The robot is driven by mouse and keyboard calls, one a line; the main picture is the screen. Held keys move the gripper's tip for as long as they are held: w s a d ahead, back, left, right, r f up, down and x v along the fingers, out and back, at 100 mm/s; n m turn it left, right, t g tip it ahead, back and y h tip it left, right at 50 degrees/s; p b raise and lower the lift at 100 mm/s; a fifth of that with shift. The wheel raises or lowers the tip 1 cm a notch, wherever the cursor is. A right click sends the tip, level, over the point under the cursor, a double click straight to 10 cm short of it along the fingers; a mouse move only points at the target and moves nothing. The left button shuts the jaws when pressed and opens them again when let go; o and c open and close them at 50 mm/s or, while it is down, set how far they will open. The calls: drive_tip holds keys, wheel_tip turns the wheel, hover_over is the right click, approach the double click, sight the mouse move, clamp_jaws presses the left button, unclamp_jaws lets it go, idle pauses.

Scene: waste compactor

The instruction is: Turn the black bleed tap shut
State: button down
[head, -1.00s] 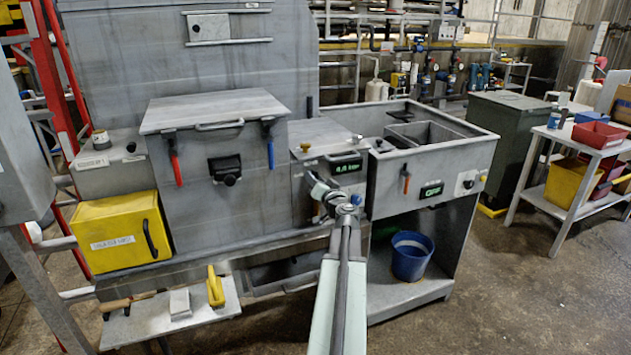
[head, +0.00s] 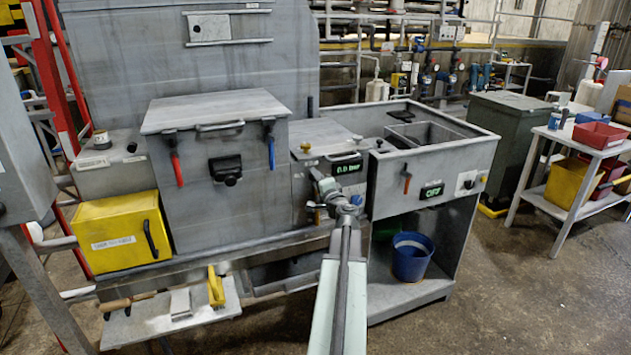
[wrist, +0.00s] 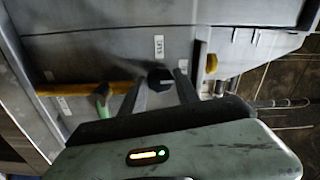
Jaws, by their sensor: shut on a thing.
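The black bleed tap (wrist: 158,78) shows in the wrist view as a dark knob below a small white label on the grey panel. My gripper (wrist: 160,85) has one finger on each side of the tap and is shut on it. In the head view my gripper (head: 318,178) reaches the front of the grey unit with a green digital display (head: 348,168). My gripper and wrist hide the tap there, so I cannot see its turned angle clearly.
A yellow part (wrist: 211,63) and a green-tipped part (wrist: 102,100) are close beside my fingers. A sink unit (head: 430,172) with an orange lever stands to the right. The compactor box (head: 215,190) with red and blue handles stands left.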

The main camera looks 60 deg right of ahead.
drive_tip(key=shift+w+m, duration=0.1)
drive_tip(key=shift+m, duration=0.4)
drive_tip(key=c, duration=0.9)
unclamp_jaws()
drive_tip(key=shift+a, duration=0.1)
drive_tip(key=v, duration=0.7)
drive_tip(key=shift+s+a, duration=0.25)
drive_tip(key=shift+s, duration=0.05)
drive_tip(key=shift+w, duration=0.1)
